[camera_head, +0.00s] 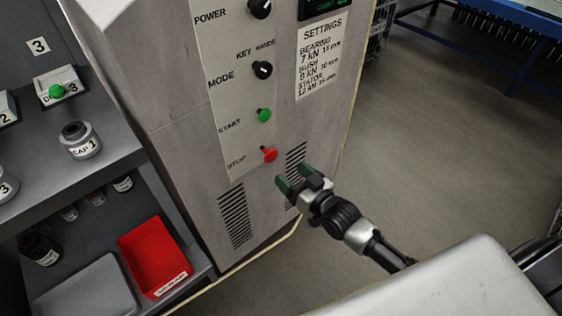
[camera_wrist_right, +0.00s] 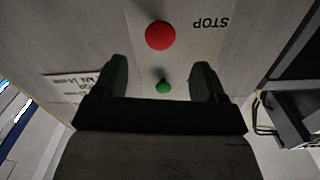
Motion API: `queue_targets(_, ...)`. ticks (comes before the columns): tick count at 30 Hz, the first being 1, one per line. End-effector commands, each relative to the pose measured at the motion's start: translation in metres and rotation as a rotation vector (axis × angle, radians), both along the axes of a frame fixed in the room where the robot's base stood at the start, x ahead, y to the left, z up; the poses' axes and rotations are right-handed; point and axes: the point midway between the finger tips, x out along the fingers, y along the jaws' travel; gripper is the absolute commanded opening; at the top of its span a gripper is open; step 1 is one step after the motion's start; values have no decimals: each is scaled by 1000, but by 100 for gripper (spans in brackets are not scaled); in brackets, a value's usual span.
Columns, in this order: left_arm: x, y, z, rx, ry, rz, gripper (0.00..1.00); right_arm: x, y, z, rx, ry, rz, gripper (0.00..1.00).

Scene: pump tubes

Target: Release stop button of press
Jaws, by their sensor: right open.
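The press cabinet (camera_head: 180,110) stands upright in the middle of the head view. Its red stop button (camera_head: 269,154) sits lowest on the control strip, beside the STOP label. It also shows in the right wrist view (camera_wrist_right: 160,36), ahead of the fingertips. My right gripper (camera_head: 291,180) is open and empty, just below and to the right of the red button in the head view. Its two green fingers (camera_wrist_right: 160,78) are spread apart in the wrist view. The fingers do not appear to touch the button. My left gripper is not in view.
Above the stop button are the green start button (camera_head: 264,115), the mode knob (camera_head: 262,70) and the power knob (camera_head: 260,9). A grey shelf (camera_head: 100,165) with a capped jar (camera_head: 80,140) and a red bin (camera_head: 155,257) stands left. Open floor (camera_head: 450,120) lies right.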

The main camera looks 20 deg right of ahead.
Motion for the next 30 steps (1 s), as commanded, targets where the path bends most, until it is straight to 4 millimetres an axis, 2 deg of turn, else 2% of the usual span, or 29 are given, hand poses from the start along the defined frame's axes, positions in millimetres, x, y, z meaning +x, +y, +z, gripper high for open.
queue_targets(3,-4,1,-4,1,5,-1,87,-15,-6,0,-1,2,-1,71)
queue_targets(7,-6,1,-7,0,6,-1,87,-23,-9,0,0,0,-1,71)
queue_targets(24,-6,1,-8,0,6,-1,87,-24,-9,-2,-3,5,-2,71)
queue_targets(26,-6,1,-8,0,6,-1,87,-26,-9,-10,-14,32,-7,71)
queue_targets(27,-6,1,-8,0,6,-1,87,-29,-9,-21,-30,64,-13,71)
queue_targets(29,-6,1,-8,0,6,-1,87,-36,-9,-45,-64,142,-27,71)
queue_targets(30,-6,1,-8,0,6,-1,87,-43,-10,-66,-98,212,-38,71)
